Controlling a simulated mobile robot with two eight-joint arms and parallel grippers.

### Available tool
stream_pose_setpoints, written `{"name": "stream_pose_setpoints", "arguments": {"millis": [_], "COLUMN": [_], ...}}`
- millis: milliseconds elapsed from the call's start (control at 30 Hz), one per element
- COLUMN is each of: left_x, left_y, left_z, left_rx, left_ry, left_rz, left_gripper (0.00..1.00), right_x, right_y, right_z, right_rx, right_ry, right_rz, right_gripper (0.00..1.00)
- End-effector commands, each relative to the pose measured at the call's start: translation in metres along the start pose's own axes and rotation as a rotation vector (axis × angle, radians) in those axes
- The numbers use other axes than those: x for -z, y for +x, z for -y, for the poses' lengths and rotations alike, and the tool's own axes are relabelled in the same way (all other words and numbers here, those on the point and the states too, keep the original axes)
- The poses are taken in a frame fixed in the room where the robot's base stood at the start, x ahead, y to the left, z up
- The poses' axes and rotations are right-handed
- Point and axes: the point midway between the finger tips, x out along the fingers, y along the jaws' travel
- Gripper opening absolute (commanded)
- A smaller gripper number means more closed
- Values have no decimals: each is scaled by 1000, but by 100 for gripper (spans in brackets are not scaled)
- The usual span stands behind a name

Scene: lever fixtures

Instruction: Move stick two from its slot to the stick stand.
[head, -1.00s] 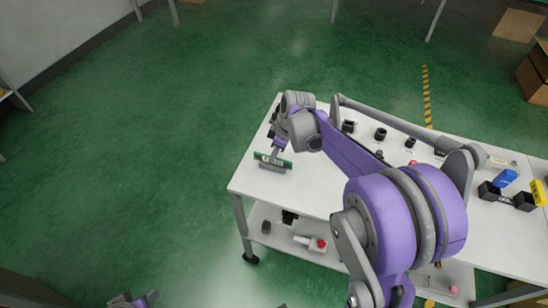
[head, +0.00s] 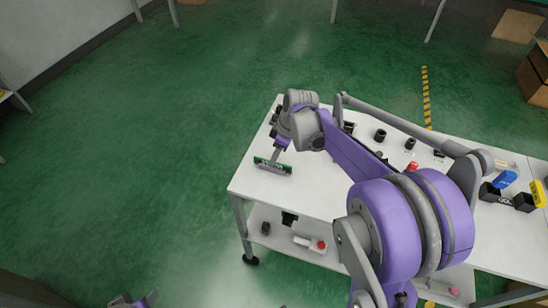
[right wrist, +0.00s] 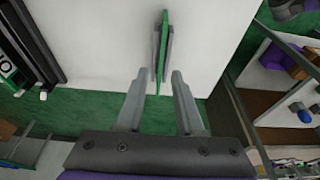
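A thin green stick with dark chips (head: 272,166) stands on edge near the table's left end, on what looks like a low grey stand. In the right wrist view, the stick (right wrist: 161,50) is seen edge-on, with the grey support (right wrist: 169,48) beside it. My right gripper (right wrist: 160,75) is open; its fingers lie on either side of the stick's near end, with visible gaps. In the head view, the right gripper (head: 279,149) is just above and behind the stick. My left gripper (head: 135,300) shows only partly at the bottom edge; its fingers are unclear.
A dark slotted fixture (right wrist: 30,40) with a green part is at left in the wrist view. The white table (head: 300,188) also holds black fixtures (head: 380,135), a red piece (head: 411,166) and a blue block (head: 505,179). A lower shelf (head: 275,240) holds items. My right arm hides the table's middle.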

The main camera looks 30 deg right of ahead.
Motion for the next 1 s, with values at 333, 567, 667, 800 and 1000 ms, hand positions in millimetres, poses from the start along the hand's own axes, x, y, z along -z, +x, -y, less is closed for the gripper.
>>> {"name": "stream_pose_setpoints", "arguments": {"millis": [333, 567, 667, 800, 1000], "left_x": [5, 6, 6, 6, 6], "left_y": [-6, -7, -7, -7, -7], "left_z": [0, 0, 0, 0, 0], "left_rx": [0, 0, 0, 0, 0], "left_ry": [0, 0, 0, 0, 0], "left_rz": [-4, -4, -4, -4, -4], "left_gripper": [50, 50, 50, 50, 50], "right_x": [0, 0, 0, -9, -42], "right_y": [-74, -94, -94, -88, -64], "right_z": [0, 4, 23, 79, 162], "right_rx": [0, -3, -22, -86, -192], "right_ry": [0, 6, 48, 188, 433], "right_rz": [0, 1, 5, 1, -64], "right_gripper": [36, 36, 36, 36, 36]}}
